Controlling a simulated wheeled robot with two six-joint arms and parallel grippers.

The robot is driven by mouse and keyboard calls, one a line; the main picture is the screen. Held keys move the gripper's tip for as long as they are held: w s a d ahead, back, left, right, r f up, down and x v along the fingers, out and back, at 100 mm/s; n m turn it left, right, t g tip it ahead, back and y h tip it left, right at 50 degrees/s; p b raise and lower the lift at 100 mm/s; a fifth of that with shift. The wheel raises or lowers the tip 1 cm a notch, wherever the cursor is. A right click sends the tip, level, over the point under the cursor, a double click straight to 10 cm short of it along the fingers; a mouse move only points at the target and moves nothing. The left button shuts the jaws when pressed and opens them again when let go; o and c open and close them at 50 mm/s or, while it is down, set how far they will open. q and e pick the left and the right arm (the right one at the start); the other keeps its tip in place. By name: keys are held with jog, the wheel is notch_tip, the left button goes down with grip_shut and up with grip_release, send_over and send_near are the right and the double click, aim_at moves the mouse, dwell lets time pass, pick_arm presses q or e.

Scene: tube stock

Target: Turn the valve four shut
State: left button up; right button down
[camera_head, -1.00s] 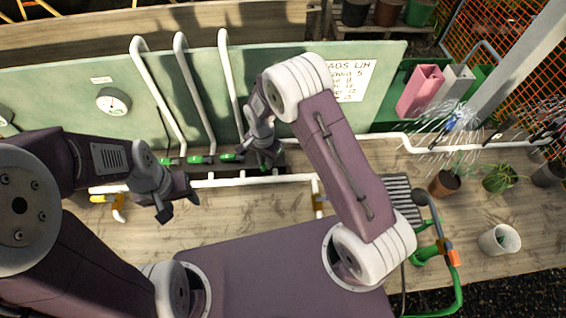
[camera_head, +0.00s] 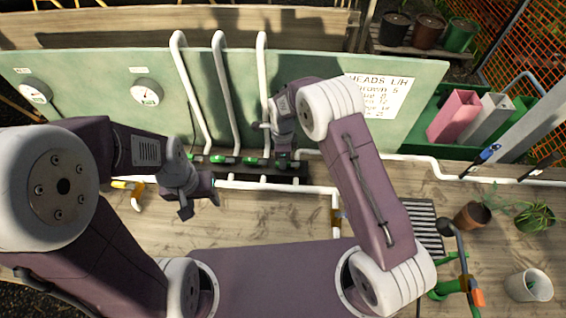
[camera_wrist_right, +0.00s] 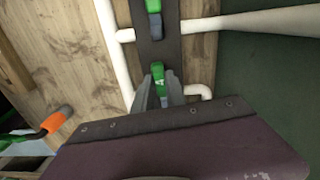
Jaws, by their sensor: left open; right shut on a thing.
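A row of valves with green handles sits on a dark strip (camera_head: 268,179) at the foot of the green board. Three handles show left of my right gripper: the first (camera_head: 192,157), the second (camera_head: 223,160) and the third (camera_head: 251,161). My right gripper (camera_head: 284,163) is at the right end of the row, its jaws mostly hidden from the head. In the right wrist view my right gripper (camera_wrist_right: 160,88) is shut on the green handle of valve four (camera_wrist_right: 158,70). A neighbouring valve handle (camera_wrist_right: 153,6) lies beyond it. My left gripper (camera_head: 203,202) is open and empty over the boards.
White pipes (camera_head: 222,85) rise up the green board (camera_head: 330,75), which carries gauges (camera_head: 146,92) and a lettered sign (camera_head: 380,95). A yellow-handled fitting (camera_head: 128,186) stands at left.

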jog(key=shift+w+m, duration=0.3)
jog(key=shift+m, duration=0.2)
jog(key=shift+r, duration=0.1)
jog(key=c, duration=1.4)
grip_release()
jog(key=shift+d, duration=0.1)
jog(key=shift+o, duration=0.2)
notch_tip(320, 180, up, 8)
jog(key=shift+b, duration=1.15)
jog(key=shift+r, duration=0.5)
